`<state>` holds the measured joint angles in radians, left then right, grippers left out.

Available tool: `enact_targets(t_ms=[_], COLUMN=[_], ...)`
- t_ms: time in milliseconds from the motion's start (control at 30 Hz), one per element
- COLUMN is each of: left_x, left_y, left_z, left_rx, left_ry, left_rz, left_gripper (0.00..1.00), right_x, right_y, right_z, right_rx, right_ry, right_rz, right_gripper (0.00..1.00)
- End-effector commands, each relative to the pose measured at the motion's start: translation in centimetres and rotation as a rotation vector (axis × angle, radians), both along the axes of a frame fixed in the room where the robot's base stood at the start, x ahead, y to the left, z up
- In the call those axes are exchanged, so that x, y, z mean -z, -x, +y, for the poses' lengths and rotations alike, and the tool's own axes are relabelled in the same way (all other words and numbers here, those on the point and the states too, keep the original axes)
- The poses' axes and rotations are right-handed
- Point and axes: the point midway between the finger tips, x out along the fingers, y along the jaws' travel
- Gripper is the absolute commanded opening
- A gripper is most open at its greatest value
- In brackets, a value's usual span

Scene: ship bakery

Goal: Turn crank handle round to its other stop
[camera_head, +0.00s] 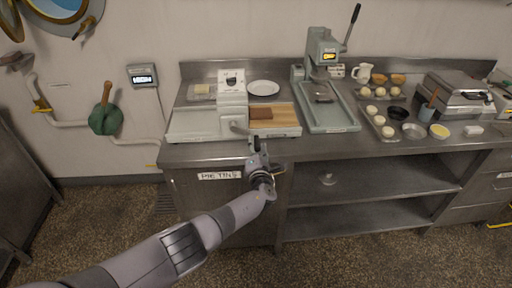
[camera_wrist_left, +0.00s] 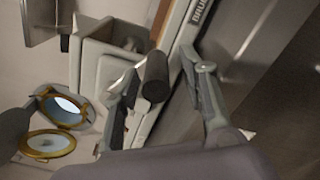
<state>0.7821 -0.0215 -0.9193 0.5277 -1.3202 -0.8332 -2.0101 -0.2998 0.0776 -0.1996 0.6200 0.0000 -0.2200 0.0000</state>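The crank handle shows in the left wrist view as a dark round grip (camera_wrist_left: 156,77). In the head view its metal crank arm (camera_head: 239,129) comes off the front of the white slicer-like machine (camera_head: 231,88) on the counter. My left gripper (camera_head: 256,144) is at the counter's front edge, right by the crank. In the left wrist view the gripper's (camera_wrist_left: 166,92) fingers stand apart on either side of the grip, which lies closer to the left finger. I cannot tell whether that finger touches it. My right gripper is not in view.
Open shelves (camera_head: 375,178) lie below the counter. The floor in front is clear.

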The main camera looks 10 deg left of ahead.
Motion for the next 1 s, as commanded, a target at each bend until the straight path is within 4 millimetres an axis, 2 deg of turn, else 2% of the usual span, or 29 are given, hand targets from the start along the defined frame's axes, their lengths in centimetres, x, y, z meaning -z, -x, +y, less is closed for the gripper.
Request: enact_targets(t_ms=[267, 467, 1000], left_x=[-0.1, 0.0, 0.0], left_y=[0.5, 2.1, 9.8], left_z=[-0.2, -0.6, -2.8], left_rx=[0.001, 0.003, 0.001], left_ry=[0.002, 0.002, 0.002], left_rz=[-0.003, -0.002, 0.001], left_gripper=[0.40, 0.40, 0.40], right_x=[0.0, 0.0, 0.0], right_y=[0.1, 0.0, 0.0], right_z=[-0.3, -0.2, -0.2], right_rx=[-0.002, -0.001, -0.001], right_ry=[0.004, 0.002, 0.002], right_rz=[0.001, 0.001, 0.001], right_gripper=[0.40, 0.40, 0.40])
